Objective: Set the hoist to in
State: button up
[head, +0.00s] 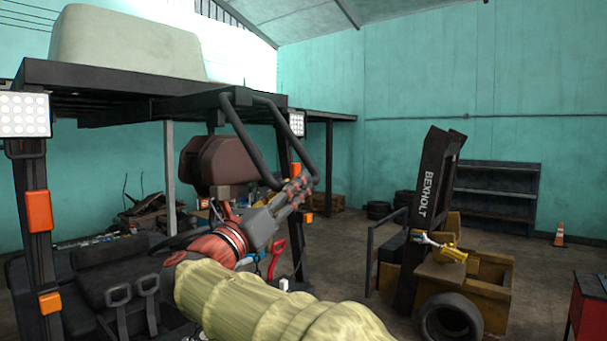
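Nothing in the head view can be surely told as the hoist or its control. A stripped forklift with a dark mast (432,185) marked BEXHOLT stands at the right. A yellow and silver part (441,247) sits on it near the mast. In front of me is a cab with a black overhead frame (150,82). A red handle (275,258) shows low beside my arm, with something blue next to it. My gripper (302,188) points up and right in front of the cab's bent black bar. It is small and blends with the bar, so its fingers are unclear.
Dark seats (110,280) with belt buckles lie at the lower left. Orange lamps (39,211) line the cab post. A red cabinet (590,308) stands at the right edge and a traffic cone (559,235) behind it. Open floor lies between cone and forklift.

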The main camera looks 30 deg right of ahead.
jog(key=shift+p+x, duration=0.6)
jog(key=shift+x, duration=2.15)
jog(key=shift+f, duration=0.1)
jog(key=c, duration=0.3)
grip_shut()
